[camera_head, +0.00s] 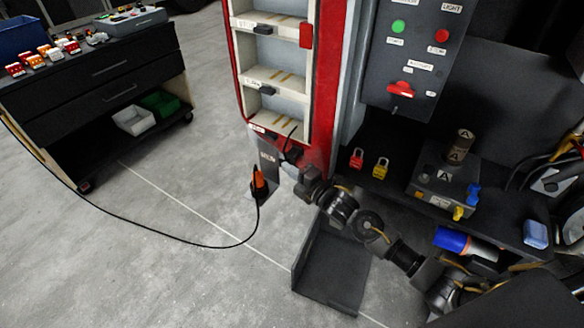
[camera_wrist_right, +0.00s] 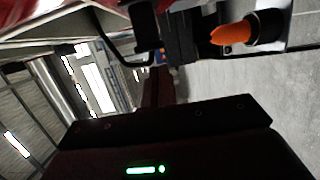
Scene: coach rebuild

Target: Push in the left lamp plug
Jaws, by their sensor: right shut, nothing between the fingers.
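My right gripper (camera_head: 290,158) is shut and empty, its arm coming in from the lower right. Its tip is at the lower end of the red-framed lamp unit (camera_head: 312,150). An orange plug (camera_head: 259,180) with a black base and black cable stands left of and below the gripper, apart from it. In the right wrist view, the orange plug (camera_wrist_right: 232,34) lies at upper right. Black connector-like parts (camera_wrist_right: 180,32) with a thin cable show just beyond the fingers (camera_wrist_right: 157,85). I cannot tell which part is the left lamp plug, or how far in it is. My left gripper is not in view.
A control box (camera_head: 415,60) with buttons hangs on the right. Red and yellow padlocks (camera_head: 381,168) and a grey device (camera_head: 440,188) lie on the shelf below. A black cable (camera_head: 150,232) runs to the cart (camera_head: 95,80) at left. The floor between is clear.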

